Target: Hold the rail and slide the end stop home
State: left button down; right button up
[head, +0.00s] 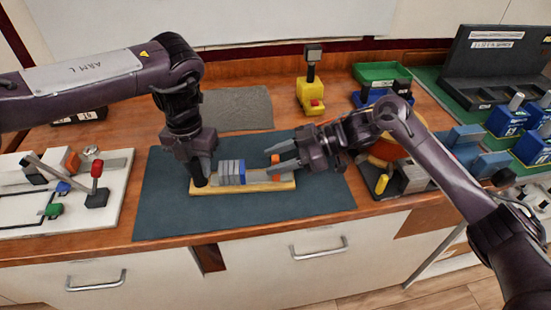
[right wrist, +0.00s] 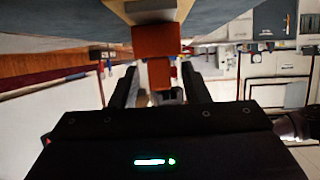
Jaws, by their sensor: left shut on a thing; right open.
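A yellow base board (head: 245,187) lies on the dark mat and carries a grey rail (head: 265,178). Several grey breaker blocks (head: 229,172) and a blue edge piece stand together on the rail's left part. The orange end stop (head: 275,160) stands on the rail to their right, with a gap between. It also shows in the right wrist view (right wrist: 155,42). My left gripper (head: 200,183) points down and is shut at the rail's left end; its hold is partly hidden. My right gripper (head: 272,158) is open, its fingers pointing left on both sides of the end stop; contact is unclear.
The dark mat (head: 165,215) has free room around the board. A white panel with levers (head: 110,205) lies at the left. A yellow device (head: 310,95) and a green tray (head: 381,73) stand behind. Grey and orange items crowd the right, beneath my right arm.

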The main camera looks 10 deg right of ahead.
jog(key=shift+a+f, duration=0.15)
jog(key=shift+a, duration=0.1)
grip_shut()
jog(key=shift+w+a, duration=0.15)
jog(key=shift+a, duration=0.7)
jog(key=shift+w+a, duration=0.1)
jog(key=shift+a, duration=0.7)
grip_release()
jog(key=shift+d, duration=0.1)
jog(key=shift+d, duration=0.1)
